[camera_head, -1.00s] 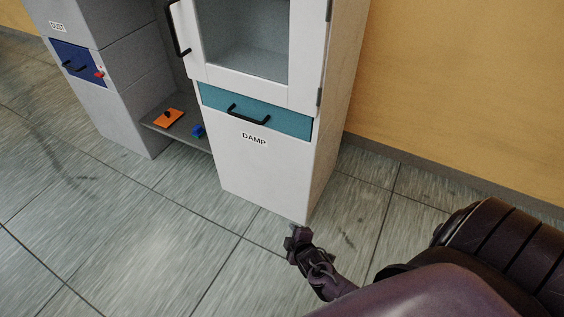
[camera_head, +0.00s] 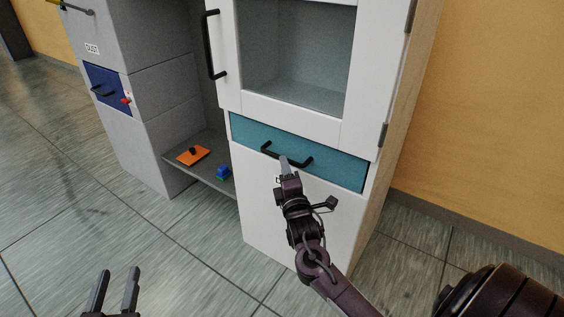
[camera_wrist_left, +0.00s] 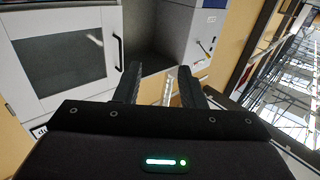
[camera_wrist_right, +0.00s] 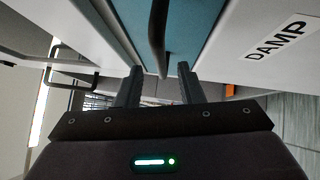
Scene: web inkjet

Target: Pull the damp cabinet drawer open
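The damp cabinet's teal drawer (camera_head: 335,166) sits flush in the white cabinet front, with a black bar handle (camera_head: 305,164). The drawer face (camera_wrist_right: 203,15) and handle (camera_wrist_right: 157,35) also show in the right wrist view. My right gripper (camera_head: 284,161) is at the handle, hiding part of it and most of the DAMP label. In the right wrist view, its open fingers (camera_wrist_right: 159,70) stand on either side of the bar; contact is unclear. My left gripper (camera_head: 118,280) is open and empty over the floor at lower left; its fingers (camera_wrist_left: 158,70) also show in the left wrist view.
A glazed door (camera_head: 295,55) with a black handle (camera_head: 212,45) is above the drawer. Left are a low shelf (camera_head: 205,178) with orange and blue items, and a grey DUST cabinet (camera_head: 150,100) with a blue drawer (camera_head: 108,88). The front floor is clear.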

